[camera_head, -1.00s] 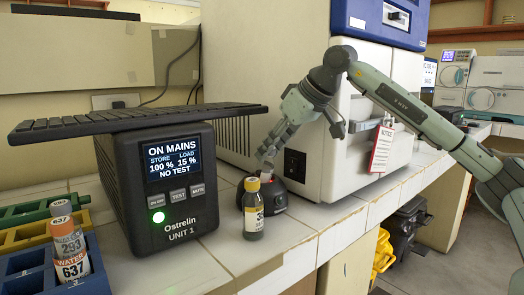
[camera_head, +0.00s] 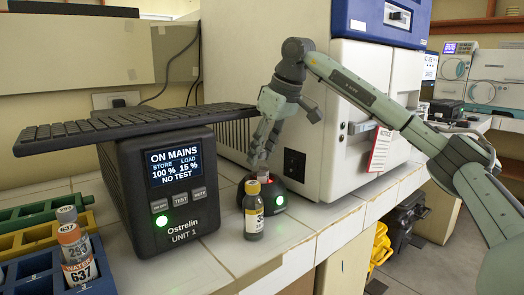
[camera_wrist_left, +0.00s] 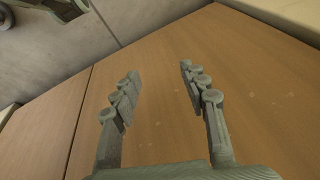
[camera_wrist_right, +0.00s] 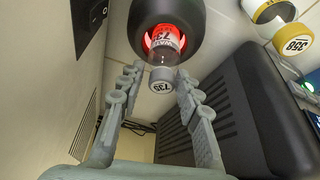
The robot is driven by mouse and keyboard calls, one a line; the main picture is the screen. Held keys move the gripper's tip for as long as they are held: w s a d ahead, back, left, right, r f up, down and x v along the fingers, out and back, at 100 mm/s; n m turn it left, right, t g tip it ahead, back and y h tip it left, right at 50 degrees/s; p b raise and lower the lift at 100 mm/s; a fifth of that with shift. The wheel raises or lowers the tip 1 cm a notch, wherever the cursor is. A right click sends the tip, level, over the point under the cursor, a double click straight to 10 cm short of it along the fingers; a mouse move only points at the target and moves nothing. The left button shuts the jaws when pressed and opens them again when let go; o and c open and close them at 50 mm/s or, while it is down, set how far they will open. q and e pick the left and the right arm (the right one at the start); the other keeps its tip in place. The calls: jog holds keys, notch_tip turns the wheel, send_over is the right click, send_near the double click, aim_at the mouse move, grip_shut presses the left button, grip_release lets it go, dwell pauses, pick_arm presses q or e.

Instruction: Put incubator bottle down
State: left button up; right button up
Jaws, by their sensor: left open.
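A clear bottle with a grey cap (camera_wrist_right: 161,82) and a red-lit label stands in the opening of a round black device (camera_wrist_right: 135,30), which glows red inside. In the head view the device (camera_head: 292,203) shows a green light. My right gripper (camera_head: 262,160) is just above it, pointing down. In the right wrist view its fingers (camera_wrist_right: 159,74) are apart on both sides of the cap, with gaps showing. My left gripper (camera_wrist_left: 158,70) is open and empty over a brown wooden surface.
A black power unit (camera_head: 168,215) with a keyboard (camera_head: 130,120) on top stands left of the device. A blue rack (camera_head: 105,275) holds orange-labelled bottles (camera_head: 77,250) at the lower left. A large white cabinet (camera_head: 350,130) stands close behind my right gripper.

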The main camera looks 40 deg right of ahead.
jog(key=shift+o, duration=1.2)
jog(key=shift+r, duration=0.15)
pick_arm(q)
jog(key=shift+f+p, duration=0.4)
jog(key=shift+f, duration=0.45)
pick_arm(e)
jog(key=v, duration=1.1)
jog(key=shift+r, duration=0.4)
pick_arm(q)
jog(key=shift+s, duration=0.25)
pick_arm(e)
jog(key=shift+s+d, duration=0.1)
jog(key=shift+s, duration=0.05)
pick_arm(q)
jog(key=shift+w, duration=0.15)
